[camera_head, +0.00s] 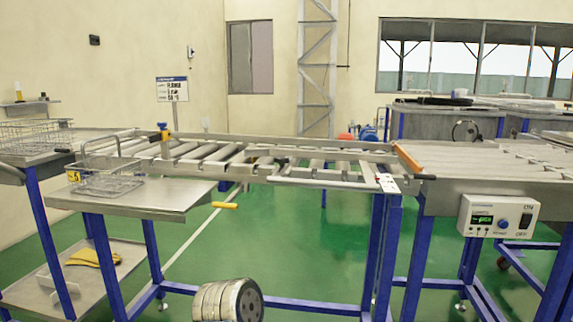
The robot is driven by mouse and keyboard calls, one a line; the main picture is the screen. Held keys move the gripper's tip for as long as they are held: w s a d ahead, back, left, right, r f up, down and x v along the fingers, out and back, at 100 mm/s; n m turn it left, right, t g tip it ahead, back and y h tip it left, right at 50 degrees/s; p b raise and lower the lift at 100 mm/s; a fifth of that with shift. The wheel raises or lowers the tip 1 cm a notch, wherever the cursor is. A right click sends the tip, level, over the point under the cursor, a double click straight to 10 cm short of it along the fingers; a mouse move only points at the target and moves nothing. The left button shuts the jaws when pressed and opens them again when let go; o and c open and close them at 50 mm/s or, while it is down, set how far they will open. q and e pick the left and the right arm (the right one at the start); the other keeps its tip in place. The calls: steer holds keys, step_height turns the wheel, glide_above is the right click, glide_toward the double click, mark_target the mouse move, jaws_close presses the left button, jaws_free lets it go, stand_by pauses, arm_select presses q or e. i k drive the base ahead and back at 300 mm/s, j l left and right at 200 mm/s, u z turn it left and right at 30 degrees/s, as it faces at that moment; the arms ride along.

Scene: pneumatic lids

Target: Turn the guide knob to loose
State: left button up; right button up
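No part is clearly labelled as the guide knob. A small yellow-and-blue knob-like piece (163,131) stands upright on the far left side of the roller conveyor (262,167). An orange bar-shaped handle (408,158) lies at the conveyor's right end, beside the wide table. A yellow grip (225,205) sticks out under the conveyor, at the right edge of the steel side shelf. I cannot tell the loose or tight setting of any of these. Neither of my grippers shows in this view.
A control box (499,217) with a green display and a blue dial hangs on the wide table's front. A wire basket (104,180) sits on the steel side shelf (160,197). Yellow gloves (94,257) lie on the lower shelf. Blue legs and rails stand on the green floor.

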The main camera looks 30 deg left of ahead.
mark_target(282, 160)
steer(key=k+j+z, duration=0.35)
steer(key=j, duration=0.2)
steer(key=k+j+z, duration=0.75)
steer(key=k+j, duration=0.1)
steer(key=k, duration=0.05)
